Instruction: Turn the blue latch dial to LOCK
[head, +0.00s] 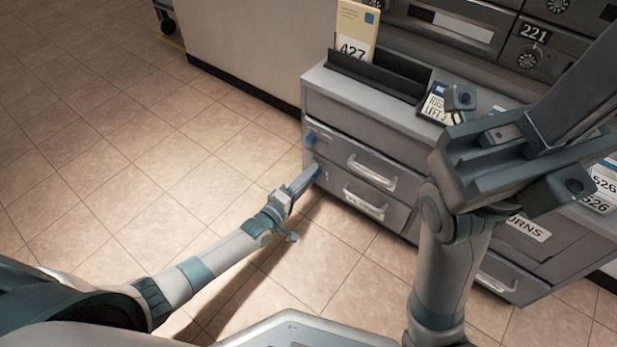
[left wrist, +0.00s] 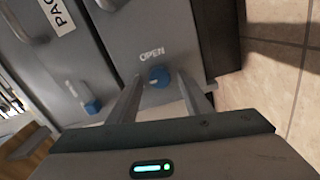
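The blue latch dial (left wrist: 157,77) sits on the grey cabinet face under the word OPEN in the left wrist view. My left gripper (left wrist: 164,80) is open, with one finger on each side of the dial. I cannot tell whether the fingers touch it, and its pointer is too small to read. In the head view, my left gripper (head: 308,179) reaches the cabinet's left end, by a blue part, with another blue part (head: 311,138) above. My right gripper (head: 545,125) is large in the right foreground, away from the dial; its fingertips are out of frame.
A second blue part (left wrist: 92,105) is on the cabinet left of the dial. The grey cabinet (head: 335,103) has drawers with pale handles (head: 372,172). A 427 card (head: 355,35) stands in a dark tray on top. The tiled floor (head: 130,150) at left is clear.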

